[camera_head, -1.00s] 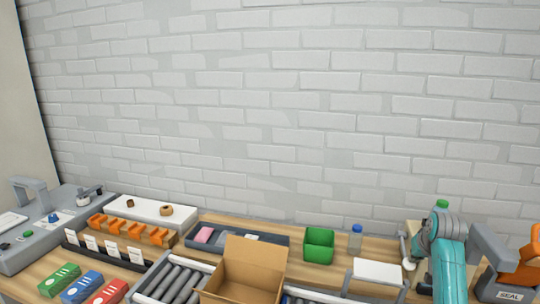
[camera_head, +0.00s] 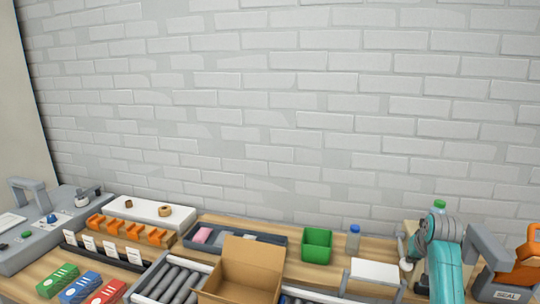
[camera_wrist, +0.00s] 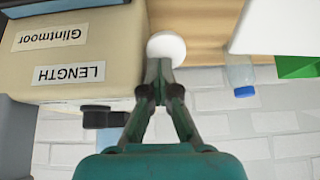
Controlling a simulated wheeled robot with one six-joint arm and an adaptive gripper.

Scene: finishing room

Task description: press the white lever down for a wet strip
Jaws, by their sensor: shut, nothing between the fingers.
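The white round knob of the lever (camera_wrist: 166,47) shows in the wrist view, just beyond the tips of my shut gripper (camera_wrist: 160,88). The tips overlap its edge in the picture; I cannot tell whether they touch it. The knob stands beside a beige dispenser box (camera_wrist: 85,50) with labels reading "Glintmoor" and "LENGTH", upside down here. In the head view the lever (camera_head: 402,246) is a small pale shape left of my teal arm.
A white block (camera_head: 375,272), a blue-capped bottle (camera_head: 353,240) and a green bin (camera_head: 317,246) stand left of the lever. An open cardboard box (camera_head: 240,275) is farther left. A grey and orange device marked SEAL (camera_head: 505,294) is close right of my arm.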

